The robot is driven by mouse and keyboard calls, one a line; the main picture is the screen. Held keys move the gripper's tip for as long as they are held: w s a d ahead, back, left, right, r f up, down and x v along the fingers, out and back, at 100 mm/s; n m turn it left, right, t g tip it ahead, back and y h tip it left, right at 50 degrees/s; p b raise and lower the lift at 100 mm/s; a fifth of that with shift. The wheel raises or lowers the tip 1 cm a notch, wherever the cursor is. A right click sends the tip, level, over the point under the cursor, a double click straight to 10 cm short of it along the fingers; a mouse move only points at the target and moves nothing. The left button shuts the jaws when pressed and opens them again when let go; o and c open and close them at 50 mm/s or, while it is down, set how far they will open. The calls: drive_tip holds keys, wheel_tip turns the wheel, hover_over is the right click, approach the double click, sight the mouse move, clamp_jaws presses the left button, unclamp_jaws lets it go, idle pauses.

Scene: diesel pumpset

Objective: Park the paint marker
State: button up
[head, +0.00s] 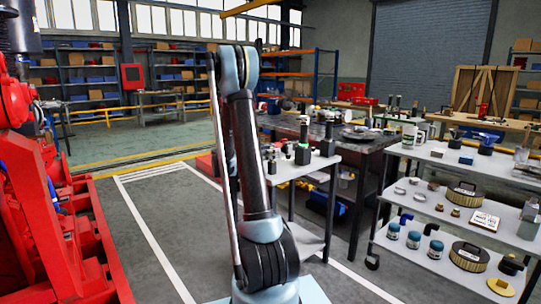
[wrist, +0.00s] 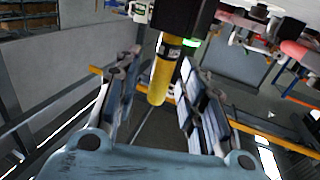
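A yellow cylinder, which looks like the paint marker (wrist: 162,78), shows in the wrist view. Its upper end is in or against a black block (wrist: 183,18) with a lit green light (wrist: 190,43). The cylinder points down into the space between the fingers of my gripper (wrist: 160,92). In the head view my arm fills the middle, and I cannot make out the gripper or the marker there.
A white-topped table (head: 285,170) with black upright holders (head: 327,143) stands behind my arm. A shelved white trolley (head: 430,205) with jars and tins is at right. Red machinery (head: 60,200) stands at left. Marked floor (head: 160,210) between is clear.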

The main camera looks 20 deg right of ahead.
drive_tip(key=a, duration=1.2)
drive_tip(key=shift+s, duration=0.2)
drive_tip(key=shift+s, duration=0.1)
drive_tip(key=s+d+f+n+y, duration=0.15)
drive_tip(key=s+n+y, duration=0.7)
drive_tip(key=s, duration=1.05)
drive_tip(key=s+a+f+n+y, duration=0.4)
drive_tip(key=s+a+f, duration=0.1)
drive_tip(key=s, duration=0.5)
drive_tip(key=s+a+f+n+t+y, duration=0.1)
drive_tip(key=s+a+f+n+y, duration=0.4)
drive_tip(key=s, duration=0.6)
drive_tip(key=shift+s+a+f+t, duration=0.15)
drive_tip(key=shift+a+f+t, duration=0.15)
drive_tip(key=shift+a+f, duration=0.75)
